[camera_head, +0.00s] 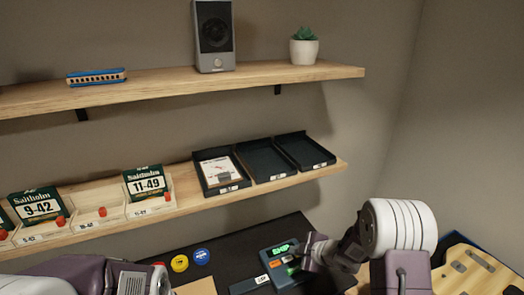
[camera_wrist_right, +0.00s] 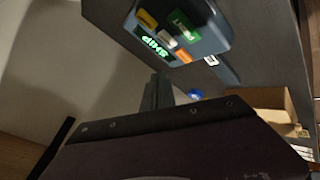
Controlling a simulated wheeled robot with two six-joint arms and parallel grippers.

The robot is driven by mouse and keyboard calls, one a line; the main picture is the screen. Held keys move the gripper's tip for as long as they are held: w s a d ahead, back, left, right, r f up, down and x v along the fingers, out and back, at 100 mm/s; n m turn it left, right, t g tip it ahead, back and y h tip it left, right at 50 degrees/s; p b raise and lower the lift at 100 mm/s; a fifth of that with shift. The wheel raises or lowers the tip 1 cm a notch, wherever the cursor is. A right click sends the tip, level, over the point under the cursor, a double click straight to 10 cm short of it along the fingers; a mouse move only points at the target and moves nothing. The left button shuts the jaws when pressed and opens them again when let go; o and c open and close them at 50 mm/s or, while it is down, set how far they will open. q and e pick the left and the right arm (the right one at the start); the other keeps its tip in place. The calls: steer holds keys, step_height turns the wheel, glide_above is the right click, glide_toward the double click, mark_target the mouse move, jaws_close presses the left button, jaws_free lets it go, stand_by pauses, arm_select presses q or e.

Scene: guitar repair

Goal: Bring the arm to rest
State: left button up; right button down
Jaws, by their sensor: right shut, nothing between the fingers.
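My right arm comes in from the lower right in the head view. Its gripper (camera_head: 308,256) is shut and empty, just right of a dark device with a lit green "SHIP" display (camera_head: 280,249). In the right wrist view the shut fingers (camera_wrist_right: 158,92) point toward the same device (camera_wrist_right: 180,28), whose face carries yellow, green and orange patches. I cannot tell whether the fingertips touch it. Part of my left arm shows along the bottom left edge of the head view; its gripper is out of sight.
A lower shelf (camera_head: 262,196) holds three black trays, string packs and small bins. An upper shelf (camera_head: 160,90) holds a speaker, a plant and a harmonica. A yellow disc (camera_head: 180,263) and a blue disc (camera_head: 201,256) lie on the dark mat (camera_head: 235,247). A wooden board (camera_head: 470,268) lies at the right.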

step_height(320, 180, up, 8)
steer(key=a+r+m+t+h, duration=0.1)
steer(key=a+t, duration=0.1)
steer(key=s+d+m+g+h, duration=0.1)
steer(key=s+d+m+h, duration=0.1)
steer(key=s+d+m, duration=0.15)
steer(key=s+f+m+g, duration=0.2)
steer(key=s+m, duration=0.1)
steer(key=s, duration=0.4)
steer(key=s+d+f+m+g+h, duration=0.1)
steer(key=s+f+m+g, duration=0.1)
steer(key=s, duration=0.5)
steer(key=s+f+m+g, duration=0.2)
steer(key=s+m+g, duration=0.1)
steer(key=s+m, duration=0.3)
steer(key=shift+s+d+f+g+h, duration=0.15)
steer(key=shift+s+f+g+h, duration=0.05)
steer(key=shift+s+g+h, duration=0.2)
steer(key=shift+m, duration=0.25)
